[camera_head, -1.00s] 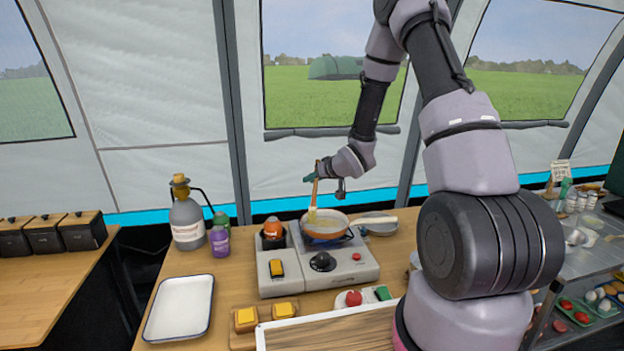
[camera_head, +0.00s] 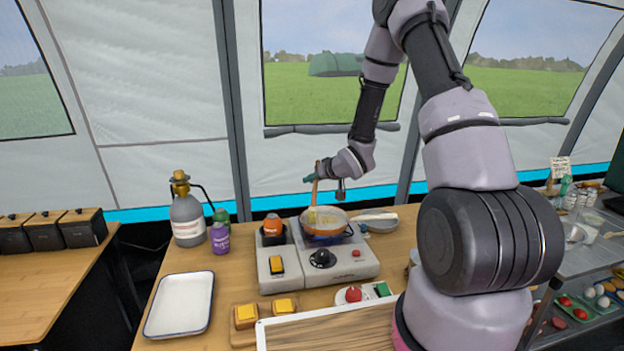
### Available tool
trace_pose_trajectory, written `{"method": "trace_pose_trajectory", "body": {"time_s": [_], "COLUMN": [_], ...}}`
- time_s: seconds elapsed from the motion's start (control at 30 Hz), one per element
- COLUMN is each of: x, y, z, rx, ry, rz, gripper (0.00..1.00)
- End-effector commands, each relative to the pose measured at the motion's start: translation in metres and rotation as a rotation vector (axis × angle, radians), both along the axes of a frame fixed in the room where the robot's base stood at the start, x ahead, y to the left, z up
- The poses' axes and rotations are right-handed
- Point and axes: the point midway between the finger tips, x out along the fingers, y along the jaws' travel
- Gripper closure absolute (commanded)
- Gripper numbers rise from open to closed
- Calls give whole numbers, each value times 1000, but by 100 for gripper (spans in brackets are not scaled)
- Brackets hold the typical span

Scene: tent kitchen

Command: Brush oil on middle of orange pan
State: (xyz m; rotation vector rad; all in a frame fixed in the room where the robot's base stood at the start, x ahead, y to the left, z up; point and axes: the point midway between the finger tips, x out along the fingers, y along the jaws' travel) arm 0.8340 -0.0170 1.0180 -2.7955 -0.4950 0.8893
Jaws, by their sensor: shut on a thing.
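The orange pan (camera_head: 332,229) sits on the right burner of the white stove (camera_head: 340,266), its handle pointing right. My gripper (camera_head: 316,177) is above the pan's left part, shut on the upright wooden handle of a brush (camera_head: 315,192). The brush's pale yellowish head (camera_head: 312,214) reaches down into the left to middle part of the pan. I cannot tell for sure whether its bristles touch the pan's surface. The fingertips are small and partly hidden at this distance.
An orange-topped jar (camera_head: 272,227) stands on the stove's left side. A white tray (camera_head: 150,318) lies front left. A board with bread-like squares (camera_head: 243,335) and a wooden-topped board (camera_head: 330,332) lie in front.

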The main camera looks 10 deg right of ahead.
Motion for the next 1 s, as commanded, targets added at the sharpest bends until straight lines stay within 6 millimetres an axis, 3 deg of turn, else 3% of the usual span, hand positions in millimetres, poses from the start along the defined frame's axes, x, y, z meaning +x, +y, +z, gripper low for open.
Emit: {"method": "trace_pose_trajectory", "body": {"time_s": [0.17, 0.6, 1.0], "x": [0, -12, -19], "y": [-1, -35, -55], "z": [-1, 1, 0], "rx": [0, -1, -1], "ry": [-1, -2, -1], "rz": [0, -1, -2], "gripper": [100, 100, 100]}}
